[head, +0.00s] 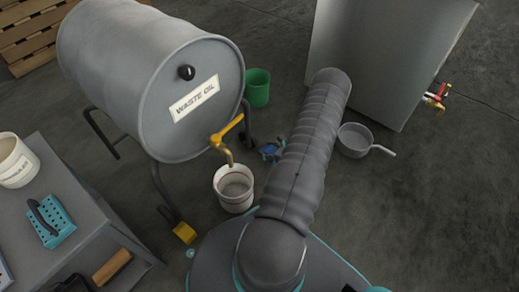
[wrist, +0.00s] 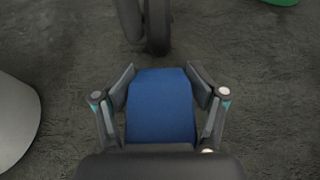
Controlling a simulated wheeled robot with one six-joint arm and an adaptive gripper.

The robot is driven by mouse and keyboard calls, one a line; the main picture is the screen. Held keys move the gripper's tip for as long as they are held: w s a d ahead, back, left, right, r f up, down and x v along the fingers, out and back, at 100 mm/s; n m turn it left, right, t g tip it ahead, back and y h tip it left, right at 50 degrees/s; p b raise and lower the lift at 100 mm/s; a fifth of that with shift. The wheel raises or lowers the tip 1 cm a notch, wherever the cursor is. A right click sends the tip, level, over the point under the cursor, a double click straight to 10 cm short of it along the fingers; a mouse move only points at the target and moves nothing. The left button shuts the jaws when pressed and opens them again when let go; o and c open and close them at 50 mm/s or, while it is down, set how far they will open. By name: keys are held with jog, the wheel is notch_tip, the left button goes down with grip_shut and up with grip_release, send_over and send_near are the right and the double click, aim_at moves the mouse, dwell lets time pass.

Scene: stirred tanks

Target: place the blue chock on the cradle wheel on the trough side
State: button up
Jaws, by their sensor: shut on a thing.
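The blue chock (wrist: 160,106) sits between the two fingers of my gripper (wrist: 160,82), which is shut on it. In the head view the chock (head: 269,151) shows small beside my arm, partly hidden by it and the fingers. A dark cradle wheel (wrist: 158,28) stands ahead of the chock in the wrist view, with a strip of floor between them. The cradle leg (wrist: 130,18) comes down beside it. In the head view this wheel (head: 248,138) is under the right side of the grey drum (head: 135,85). I cannot tell whether the chock touches the floor.
A white bucket (head: 233,199) stands under the drum's yellow tap (head: 226,135); its side fills the wrist view's left edge (wrist: 15,125). A green bucket (head: 257,90) stands behind the wheel. A yellow chock (head: 184,233) is at the near wheel. A grey pan (head: 354,141) lies right of my arm.

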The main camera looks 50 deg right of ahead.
jog(key=shift+s+f+b+x, duration=0.1)
jog(key=shift+f+b+x, duration=0.15)
jog(key=shift+x, duration=0.9)
jog(key=shift+s+f+b+x, duration=0.1)
jog(key=shift+f+x, duration=0.1)
jog(key=shift+x, duration=0.95)
jog(key=shift+f, duration=0.1)
jog(key=shift+f, duration=0.15)
jog(key=o, duration=1.3)
jog(key=shift+o, duration=0.2)
jog(key=shift+s+r, duration=0.15)
jog(key=shift+r, duration=0.2)
jog(key=p+v, duration=0.1)
jog(key=v, duration=1)
jog(key=shift+s, duration=0.35)
